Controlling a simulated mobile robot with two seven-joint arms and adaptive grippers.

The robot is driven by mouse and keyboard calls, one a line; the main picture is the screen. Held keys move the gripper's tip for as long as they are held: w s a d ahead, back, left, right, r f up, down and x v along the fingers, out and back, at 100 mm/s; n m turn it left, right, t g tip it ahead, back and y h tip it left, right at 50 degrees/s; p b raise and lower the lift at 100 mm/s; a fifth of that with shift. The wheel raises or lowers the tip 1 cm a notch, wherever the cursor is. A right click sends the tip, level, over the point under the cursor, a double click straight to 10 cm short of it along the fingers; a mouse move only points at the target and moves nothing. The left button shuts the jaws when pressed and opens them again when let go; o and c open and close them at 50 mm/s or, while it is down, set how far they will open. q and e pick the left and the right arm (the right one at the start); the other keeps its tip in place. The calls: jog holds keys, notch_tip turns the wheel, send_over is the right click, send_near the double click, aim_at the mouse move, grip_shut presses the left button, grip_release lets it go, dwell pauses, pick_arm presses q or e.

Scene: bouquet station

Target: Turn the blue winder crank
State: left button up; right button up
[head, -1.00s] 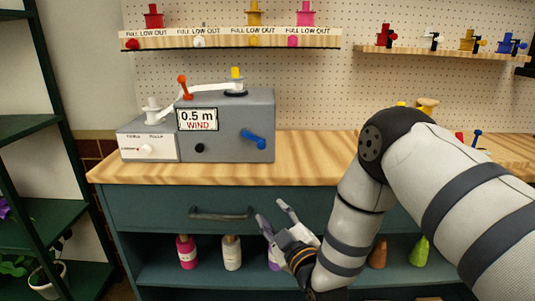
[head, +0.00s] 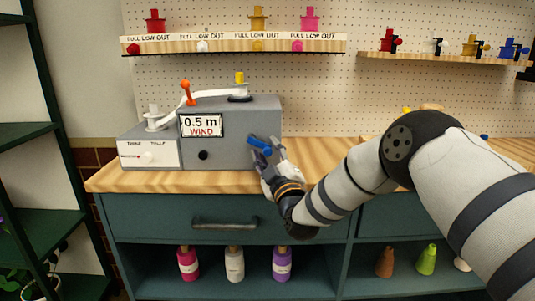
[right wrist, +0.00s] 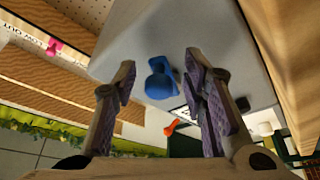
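In the right wrist view the blue crank (right wrist: 159,80) shows between the two spread fingers. My right gripper (head: 268,162) is at the crank in the head view, its fingers partly covering the crank's lower right side. The same gripper is open in the right wrist view (right wrist: 160,76), with gaps between its fingers and the crank, so no grip shows. Whether a finger touches the crank is unclear. My left gripper is out of view.
The box carries a "0.5 m WIND" sign (head: 201,125), a black knob (head: 203,155) and an orange lever (head: 187,92). It stands on a wooden worktop (head: 220,182). A drawer handle (head: 225,222) juts out below. The worktop right of the box is partly clear.

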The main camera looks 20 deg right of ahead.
jog(key=shift+r, duration=0.1)
jog(key=shift+c, duration=0.6)
grip_shut()
jog(key=shift+m, duration=0.3)
